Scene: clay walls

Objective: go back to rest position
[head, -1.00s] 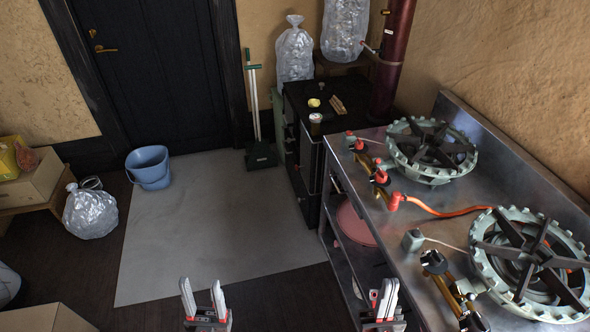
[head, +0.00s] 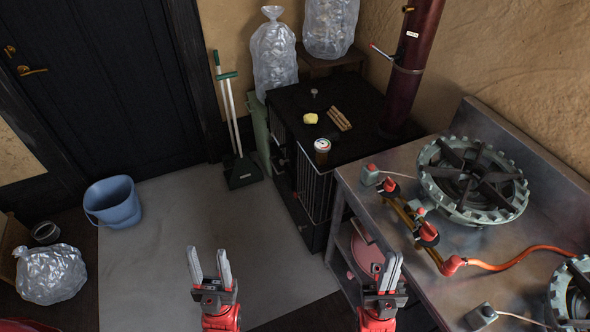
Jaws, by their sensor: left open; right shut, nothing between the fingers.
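My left gripper (head: 209,264) is at the bottom middle of the head view, fingers upright and apart. It is open and empty, seen over the pale grey floor mat. My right gripper (head: 390,264) is at the bottom right of centre, in front of the steel stove table's left edge in the picture. Its fingers are together with nothing between them. Both wrists show red at the lower edge. Neither gripper is seen holding anything.
The steel table (head: 390,165) with gas burners (head: 473,181) stands at right. A black stove (head: 350,92) carries a can (head: 322,151) and small items. A blue bucket (head: 113,203), clear bag (head: 50,274) and dustpan (head: 242,172) stand left. The grey mat (head: 175,265) is largely clear.

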